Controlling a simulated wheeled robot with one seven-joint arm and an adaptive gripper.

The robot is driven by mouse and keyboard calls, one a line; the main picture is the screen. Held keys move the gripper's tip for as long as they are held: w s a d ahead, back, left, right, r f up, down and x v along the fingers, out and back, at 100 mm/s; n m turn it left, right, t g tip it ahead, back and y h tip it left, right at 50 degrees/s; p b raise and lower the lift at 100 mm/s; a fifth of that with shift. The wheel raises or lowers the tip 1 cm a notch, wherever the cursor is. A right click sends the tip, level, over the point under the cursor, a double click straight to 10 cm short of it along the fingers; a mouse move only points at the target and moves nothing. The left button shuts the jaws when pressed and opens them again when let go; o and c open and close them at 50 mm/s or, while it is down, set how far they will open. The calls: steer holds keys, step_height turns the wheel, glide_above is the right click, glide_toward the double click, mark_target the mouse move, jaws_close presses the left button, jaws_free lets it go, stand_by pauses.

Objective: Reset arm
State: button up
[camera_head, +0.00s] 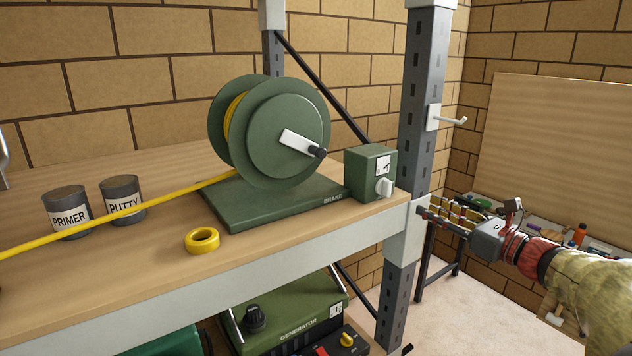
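My gripper (426,207) is at the right of the head view, at the end of my arm, which comes in from the right edge. Its fingers point left, next to the grey slotted shelf post. It appears to be clear of the things on the shelf, and I see nothing held in it. The fingers are small and seen at a slant, so the gap between them cannot be made out.
A green cable reel (288,132) with a crank, a brake box (370,173), a yellow tape roll (202,241) and primer (68,212) and putty (123,199) cans stand on the wooden shelf (120,285). The grey post (425,95) carries a white hook (450,120). A generator (290,318) sits below.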

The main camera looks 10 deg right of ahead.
steer(key=s+a+f+n+g+h+b, duration=0.2)
steer(key=s+a+f+n+g+b, duration=0.2)
steer(key=s+a+f+n+b, duration=0.65)
steer(key=s+a+f+n+g+h+b, duration=0.15)
steer(key=s+f+n+g, duration=0.55)
steer(key=f, duration=0.9)
steer(key=s+a+f+n+g+h+b, duration=0.25)
steer(key=s+a+f+n+b, duration=0.25)
steer(key=s+f+n, duration=0.6)
steer(key=w+a+f+n+t+b, duration=0.1)
steer(key=a+f+n+t+b, duration=0.1)
steer(key=a+f+b, duration=0.5)
steer(key=shift+w+n+b, duration=0.3)
steer(key=shift+n+b, duration=0.55)
